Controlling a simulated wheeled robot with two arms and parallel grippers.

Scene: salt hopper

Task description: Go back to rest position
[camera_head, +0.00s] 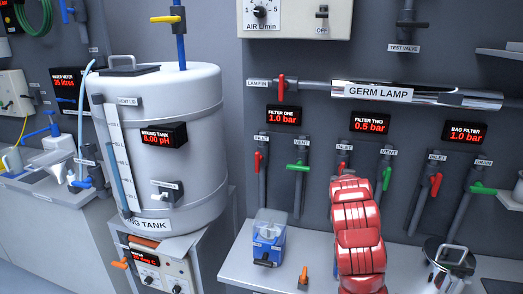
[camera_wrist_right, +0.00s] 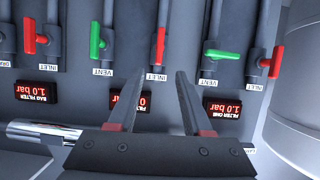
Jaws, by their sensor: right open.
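My right arm (camera_head: 359,235), red and segmented, reaches up from the bottom of the head view toward the filter valves; its gripper is hidden there. In the right wrist view, which is upside down, my right gripper (camera_wrist_right: 160,78) is open, with two dark fingers apart and nothing between them. The red inlet handle of filter two (camera_wrist_right: 160,48) shows beyond the gap between the fingertips. It also shows in the head view (camera_head: 342,167), just above my arm. I cannot tell how far the fingertips are from it. My left gripper is not in view.
Other valves flank it: green filter one vent (camera_head: 298,168), green filter two vent (camera_head: 387,178) and red bag filter inlet (camera_head: 436,185). The bench (camera_head: 232,262) below holds a blue pump (camera_head: 269,240). A large white tank (camera_head: 165,150) stands at left.

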